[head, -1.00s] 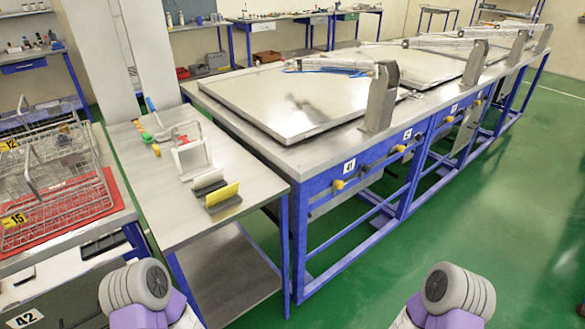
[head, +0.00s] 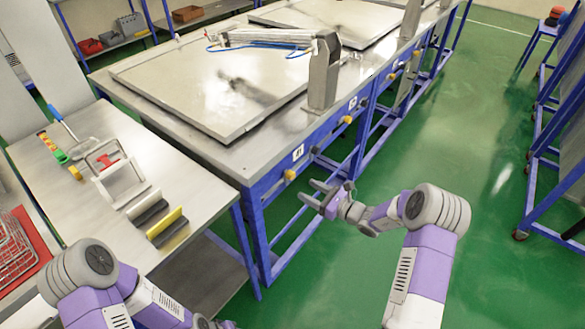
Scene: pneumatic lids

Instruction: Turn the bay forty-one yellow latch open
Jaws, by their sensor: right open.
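The bay forty-one latch is a small yellow knob (head: 290,174) on the blue front rail of the long bench, just below the white label 41 (head: 298,152). My right gripper (head: 307,190) is open and empty in front of the rail. Its two fingers point left, a little below and to the right of the knob, and seem apart from it. My left arm comes in at the lower left, and its fingers are not visible past the bottom edge.
A flat metal lid (head: 210,85) with a pneumatic arm lies on the bench, beside a grey upright post (head: 323,75). More yellow knobs (head: 348,119) sit farther along the rail. A side table (head: 95,205) holds tools and a white frame.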

